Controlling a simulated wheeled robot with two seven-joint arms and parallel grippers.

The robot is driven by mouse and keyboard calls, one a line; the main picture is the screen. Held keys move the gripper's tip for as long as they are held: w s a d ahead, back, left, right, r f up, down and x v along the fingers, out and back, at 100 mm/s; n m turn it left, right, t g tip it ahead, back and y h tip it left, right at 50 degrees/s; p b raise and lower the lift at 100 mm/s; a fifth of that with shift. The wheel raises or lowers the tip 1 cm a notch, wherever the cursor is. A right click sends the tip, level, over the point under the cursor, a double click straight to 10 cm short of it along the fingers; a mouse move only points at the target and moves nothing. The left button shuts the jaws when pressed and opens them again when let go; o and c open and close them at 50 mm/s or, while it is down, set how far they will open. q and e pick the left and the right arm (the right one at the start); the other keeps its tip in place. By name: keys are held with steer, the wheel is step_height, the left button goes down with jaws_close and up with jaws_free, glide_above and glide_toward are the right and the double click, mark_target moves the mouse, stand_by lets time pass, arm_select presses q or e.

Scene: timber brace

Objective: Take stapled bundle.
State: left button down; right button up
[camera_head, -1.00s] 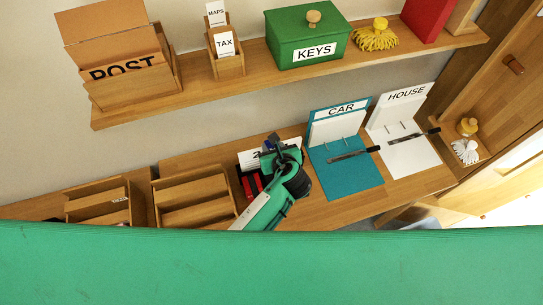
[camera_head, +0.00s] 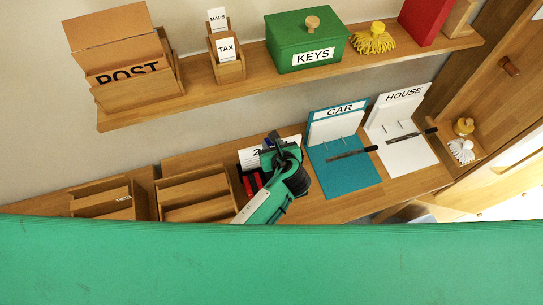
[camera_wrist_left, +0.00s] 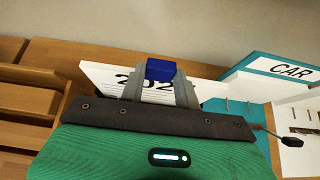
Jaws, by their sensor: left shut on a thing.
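My left gripper (camera_head: 270,143) is over the middle of the lower counter. In the left wrist view its two grey fingers (camera_wrist_left: 161,78) are closed on a small blue block (camera_wrist_left: 160,70). White printed sheets (camera_wrist_left: 108,76) with large black digits, partly hidden, lie right behind the fingers; they also show in the head view (camera_head: 247,160). I cannot tell whether the sheets are stapled or joined to the blue block. A red and black object (camera_head: 248,185) lies below the sheets, half hidden by my arm. My right gripper is not in view.
A teal CAR board (camera_head: 345,180) and a white HOUSE board (camera_head: 408,157) lie to the right, each with a dark bar across. Wooden trays (camera_head: 195,192) stand left. Above, a shelf (camera_head: 200,103) holds a POST box (camera_head: 125,90), TAX holder (camera_head: 228,72) and green KEYS box (camera_head: 305,35).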

arm_select(q)
step_height(320, 180, up, 8)
steer(key=p, duration=0.3)
steer(key=shift+p, duration=0.3)
stand_by(0.6)
stand_by(0.3)
